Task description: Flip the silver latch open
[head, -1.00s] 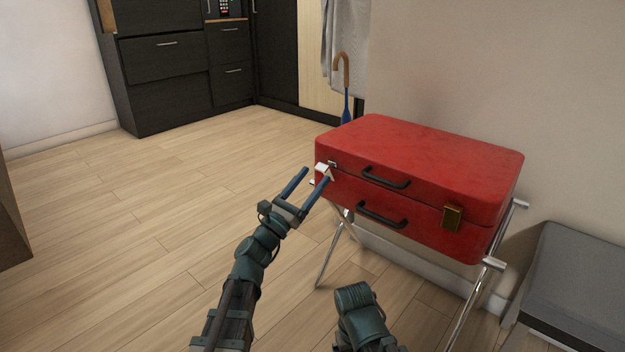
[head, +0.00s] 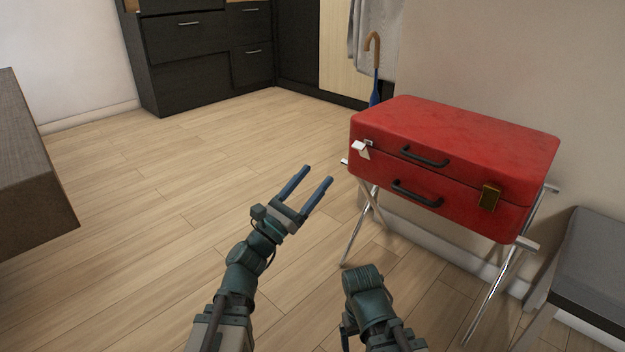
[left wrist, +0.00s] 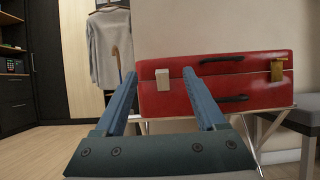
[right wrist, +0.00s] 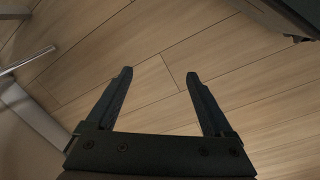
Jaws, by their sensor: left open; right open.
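The silver latch (head: 361,149) sits near the left end of the front of a closed red suitcase (head: 450,135). It stands out from the case as a pale tilted flap. In the left wrist view the latch (left wrist: 162,78) shows between my fingers, beyond their tips. A gold latch (head: 489,198) is near the right end of the case front. My left gripper (head: 308,174) is open and empty, left of and apart from the silver latch. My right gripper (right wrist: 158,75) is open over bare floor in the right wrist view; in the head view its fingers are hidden.
The suitcase has two black handles and rests on a metal folding rack (head: 355,235). A grey bench (head: 595,255) stands at the right, and a brown furniture piece (head: 35,170) at the left. An umbrella (head: 375,75) hangs behind. The floor at left is clear.

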